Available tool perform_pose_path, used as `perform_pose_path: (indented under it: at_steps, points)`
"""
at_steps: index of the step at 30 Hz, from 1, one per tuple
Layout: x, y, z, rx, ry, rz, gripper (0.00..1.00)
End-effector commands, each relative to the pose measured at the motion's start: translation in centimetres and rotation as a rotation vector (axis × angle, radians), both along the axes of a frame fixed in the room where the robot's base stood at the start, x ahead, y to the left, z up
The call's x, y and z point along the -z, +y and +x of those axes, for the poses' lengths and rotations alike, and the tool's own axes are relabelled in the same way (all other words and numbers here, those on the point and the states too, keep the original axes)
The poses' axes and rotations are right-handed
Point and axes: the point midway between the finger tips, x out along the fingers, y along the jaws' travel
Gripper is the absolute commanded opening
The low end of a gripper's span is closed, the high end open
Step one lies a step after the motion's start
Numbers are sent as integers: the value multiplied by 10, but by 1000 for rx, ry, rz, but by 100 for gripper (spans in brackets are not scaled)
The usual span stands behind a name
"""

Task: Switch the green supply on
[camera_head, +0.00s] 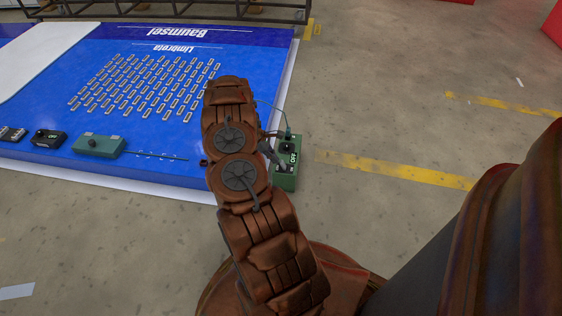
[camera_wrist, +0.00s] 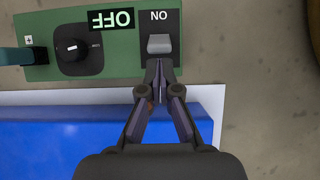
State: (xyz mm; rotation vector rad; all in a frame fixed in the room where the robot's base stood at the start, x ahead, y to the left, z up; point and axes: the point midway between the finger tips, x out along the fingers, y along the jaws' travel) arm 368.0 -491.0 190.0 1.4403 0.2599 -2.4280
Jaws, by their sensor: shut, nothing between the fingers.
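The green supply (camera_head: 286,183) is a green box at the right edge of the blue board, partly hidden by my arm in the head view. In the wrist view the green supply (camera_wrist: 122,62) carries a black knob (camera_wrist: 76,50), an upside-down OFF label (camera_wrist: 111,19) and a grey switch (camera_wrist: 160,44) on a black plate marked ON. My gripper (camera_wrist: 160,66) is shut and empty, its fingertips at the near edge of the grey switch. I cannot tell whether they touch it. In the head view my gripper (camera_head: 272,158) is over the supply, partly hidden.
The blue board (camera_head: 190,50) bears rows of small light pieces (camera_head: 150,85) and a white panel (camera_head: 40,60). Another green box (camera_head: 100,146) and a dark box (camera_head: 48,137) stand along its near edge. A cable (camera_head: 287,115) runs from the supply.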

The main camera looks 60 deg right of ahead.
Motion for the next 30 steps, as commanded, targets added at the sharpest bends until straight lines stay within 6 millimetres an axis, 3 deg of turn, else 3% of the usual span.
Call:
perform_pose_path:
  at_steps: [17,30]
  points:
    - [-1,-7,-20,2,2,2,0]
    - [2,-4,-14,1,3,2,0]
